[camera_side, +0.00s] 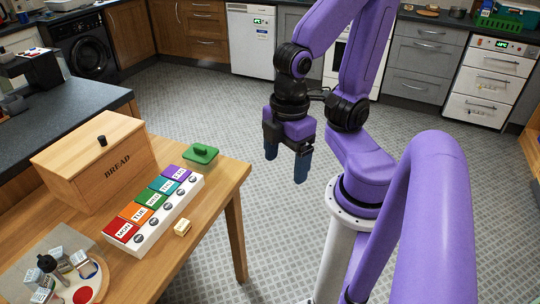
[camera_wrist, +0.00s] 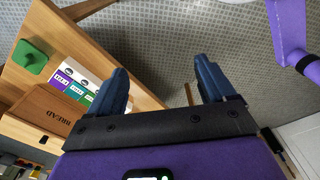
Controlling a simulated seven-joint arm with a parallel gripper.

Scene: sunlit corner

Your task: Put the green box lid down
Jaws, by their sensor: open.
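A green box lid (camera_side: 201,154) with a raised handle lies on the wooden table, at its far right corner behind the coloured day box. It also shows at the upper left of the wrist view (camera_wrist: 30,58). My gripper (camera_side: 301,166) hangs in the air beyond the table's right edge, to the right of the lid and clear of it. Its two blue fingers point down. In the wrist view the fingers (camera_wrist: 165,85) are spread wide with nothing between them.
A wooden bread box (camera_side: 70,180) stands at the table's back left. A white box with several coloured day flaps (camera_side: 150,245) lies in front of it. A small yellowish block (camera_side: 183,228) sits near the table's front edge. A round tray with small items (camera_side: 98,290) is at lower left.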

